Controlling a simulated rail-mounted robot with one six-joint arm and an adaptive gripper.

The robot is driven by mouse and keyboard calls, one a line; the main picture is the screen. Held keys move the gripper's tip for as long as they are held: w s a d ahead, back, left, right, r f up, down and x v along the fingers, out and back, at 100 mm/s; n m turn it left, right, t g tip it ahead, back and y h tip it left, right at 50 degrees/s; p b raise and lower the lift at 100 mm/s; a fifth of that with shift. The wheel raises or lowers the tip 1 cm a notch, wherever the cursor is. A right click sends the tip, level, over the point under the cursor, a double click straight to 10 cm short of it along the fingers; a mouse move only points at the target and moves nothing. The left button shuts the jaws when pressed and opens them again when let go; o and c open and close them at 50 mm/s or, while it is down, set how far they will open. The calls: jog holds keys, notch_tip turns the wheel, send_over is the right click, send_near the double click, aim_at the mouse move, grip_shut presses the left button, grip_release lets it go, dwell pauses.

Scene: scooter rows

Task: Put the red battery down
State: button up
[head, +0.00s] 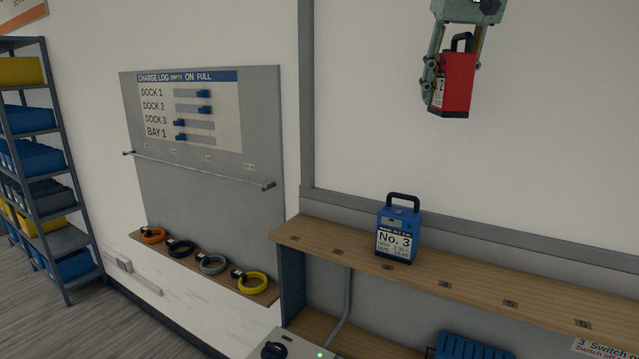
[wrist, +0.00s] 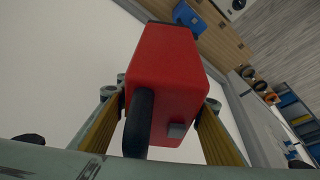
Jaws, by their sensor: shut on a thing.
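The red battery (head: 456,84) is a red box with a black handle on top and a white label with a "2". My gripper (head: 455,62) is shut on it, one finger on each side. The battery hangs upright in the air, well above the wooden shelf (head: 470,268). In the wrist view the red battery (wrist: 168,75) fills the middle, between my gripper's fingers (wrist: 160,125). A blue battery (head: 399,230) labelled "No. 3" stands on the shelf, below and left of the red one.
The shelf right of the blue battery is bare, with small marked spots along its front edge. A charge log board (head: 190,110) hangs on the wall at left. Several coloured rings lie on a small ledge (head: 205,272) below it. A rack of bins (head: 45,170) stands far left.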

jog(key=shift+f+b, duration=2.7)
jog(key=shift+f, duration=0.15)
jog(key=shift+w+a, duration=0.1)
jog(key=shift+a, duration=0.05)
